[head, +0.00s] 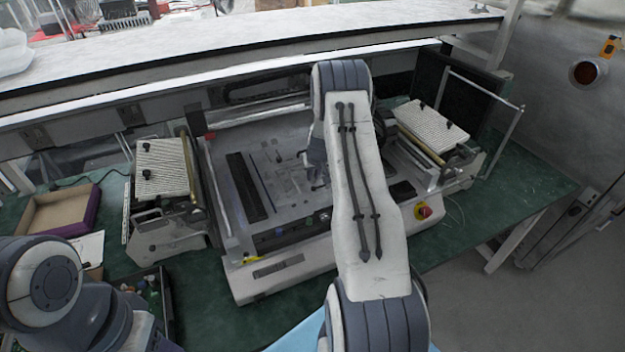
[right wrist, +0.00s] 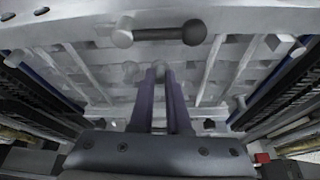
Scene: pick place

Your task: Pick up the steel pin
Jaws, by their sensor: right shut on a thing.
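My right gripper (head: 314,180) is over the grey machine bed, partly hidden behind my own right arm. In the right wrist view its two dark fingers (right wrist: 159,72) come close together at the tips. They are shut on a small grey metal piece, the steel pin (right wrist: 158,68), which is mostly hidden between them and blurred. I cannot tell whether it is clear of the bed. Only part of my left arm shows at the lower left of the head view; its gripper is out of view.
The machine bed (head: 285,165) has raised blocks and slots. In the right wrist view a horizontal rod with thick ends (right wrist: 160,35) lies beyond the fingertips. Ribbed plates flank the bed (head: 162,168). A purple-edged box (head: 60,212) is at left. A shelf overhangs the back.

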